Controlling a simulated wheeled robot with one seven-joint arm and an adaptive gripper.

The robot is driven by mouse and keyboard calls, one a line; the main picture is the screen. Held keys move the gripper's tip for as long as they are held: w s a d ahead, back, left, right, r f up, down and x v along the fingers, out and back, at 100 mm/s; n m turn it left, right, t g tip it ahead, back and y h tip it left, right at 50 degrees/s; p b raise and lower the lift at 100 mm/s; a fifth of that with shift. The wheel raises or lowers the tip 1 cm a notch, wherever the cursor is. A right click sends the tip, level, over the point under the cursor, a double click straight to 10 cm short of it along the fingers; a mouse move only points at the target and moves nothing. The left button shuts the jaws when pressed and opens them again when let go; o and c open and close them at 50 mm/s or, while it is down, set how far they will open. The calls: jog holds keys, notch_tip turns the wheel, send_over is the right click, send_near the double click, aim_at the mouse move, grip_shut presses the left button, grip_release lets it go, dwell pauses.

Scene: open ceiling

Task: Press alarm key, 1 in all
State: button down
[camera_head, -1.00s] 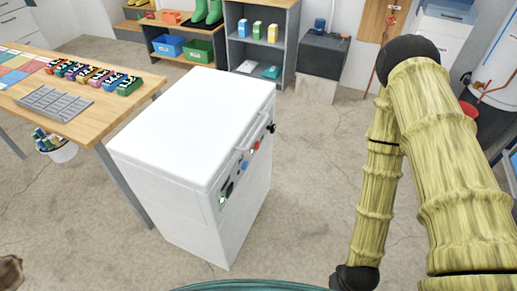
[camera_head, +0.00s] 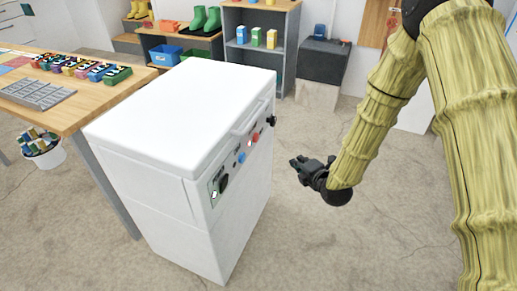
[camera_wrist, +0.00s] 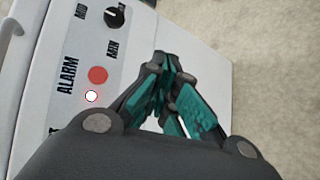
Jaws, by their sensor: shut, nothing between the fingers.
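The white cabinet (camera_head: 180,110) stands in the middle of the head view, with a control panel on its right-hand side. A round red key (camera_head: 254,138) sits on that panel. In the wrist view the red key (camera_wrist: 98,75) is beside the printed word ALARM (camera_wrist: 68,75), with a small red-ringed white light (camera_wrist: 91,96) below it. My gripper (camera_head: 293,163) is shut and empty, to the right of the panel and apart from it. In the wrist view my gripper (camera_wrist: 163,62) points along the panel, its tips right of the red key.
A black knob (camera_wrist: 114,17) marked MIN and MID is above the key. A blue button (camera_head: 241,157), a dark dial (camera_head: 223,184) and a handle bar (camera_head: 248,118) share the panel side. A wooden table (camera_head: 120,90) stands left. Floor right of the cabinet is clear.

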aim_at(256, 138)
jog(key=w+a+r+n+t+y+b, duration=0.1)
jog(key=w+a+r+n, duration=0.1)
jog(key=w+r+n, duration=0.2)
jog(key=shift+a, duration=0.15)
jog(key=shift+w+a, duration=0.1)
jog(key=w+a, duration=0.2)
jog(key=a, duration=0.6)
jog(key=shift+w+b, duration=0.3)
jog(key=shift+b, duration=0.1)
jog(key=shift+w+a, duration=0.1)
jog(key=shift+a, duration=0.25)
dwell(1.2)
jog(key=shift+w+a, duration=0.1)
jog(key=shift+a, duration=0.05)
jog(key=shift+w+a, duration=0.1)
jog(key=shift+a, duration=0.3)
dwell(1.0)
jog(key=shift+d, duration=0.15)
jog(key=shift+s+d, duration=0.25)
jog(key=shift+d, duration=0.4)
jog(key=shift+d, duration=0.1)
